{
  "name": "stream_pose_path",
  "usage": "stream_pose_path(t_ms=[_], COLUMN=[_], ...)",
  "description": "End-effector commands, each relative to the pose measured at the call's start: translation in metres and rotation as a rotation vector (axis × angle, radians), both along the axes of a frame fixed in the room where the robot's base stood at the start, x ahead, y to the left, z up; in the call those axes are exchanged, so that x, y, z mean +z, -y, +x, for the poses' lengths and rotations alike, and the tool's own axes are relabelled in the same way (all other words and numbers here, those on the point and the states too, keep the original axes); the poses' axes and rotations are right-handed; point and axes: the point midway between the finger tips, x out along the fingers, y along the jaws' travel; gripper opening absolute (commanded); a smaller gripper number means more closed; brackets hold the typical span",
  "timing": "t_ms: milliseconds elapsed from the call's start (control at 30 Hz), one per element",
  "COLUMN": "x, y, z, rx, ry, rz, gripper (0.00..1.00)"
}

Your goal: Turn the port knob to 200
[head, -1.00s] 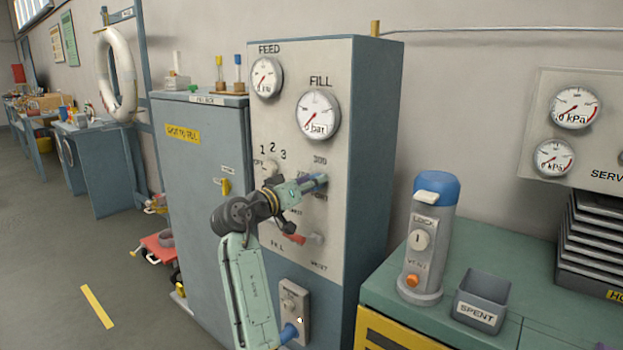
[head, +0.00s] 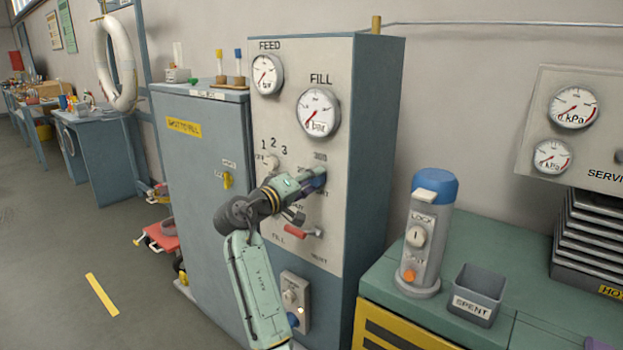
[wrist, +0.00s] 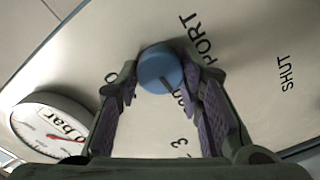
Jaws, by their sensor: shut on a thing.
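The blue port knob (head: 318,178) is on the pale front panel of the tall cabinet, below the FILL gauge. In the wrist view the round knob (wrist: 160,68) sits between my fingertips, with a dark line on its face pointing toward the lower right of the picture. The word PORT and partly hidden numbers are printed around it. My gripper (head: 305,181) is shut on the knob, one finger on each side. My fingers cover part of the scale, so the number at the line cannot be read fully.
The FILL gauge (head: 318,112) is above the knob and the FEED gauge (head: 267,74) is at upper left. A red-handled lever (head: 297,232) is just below my gripper. A selector marked 1, 2, 3 (head: 270,163) is to the left. A blue-topped canister (head: 428,235) stands on the green bench at right.

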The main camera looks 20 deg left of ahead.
Motion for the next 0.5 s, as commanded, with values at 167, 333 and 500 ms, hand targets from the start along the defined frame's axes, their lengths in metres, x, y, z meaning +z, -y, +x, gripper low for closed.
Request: stream_pose_path(t_ms=[167,333,500], x=[0.0013,0.0014,0.0012], y=[-0.0009,-0.001,-0.0008], z=[-0.0001,-0.0002,-0.0001], rx=[0.003,0.003,0.002], ry=[0.001,0.001,0.001], rz=[-0.005,-0.005,-0.004], gripper=[0.06,0.06,0.44])
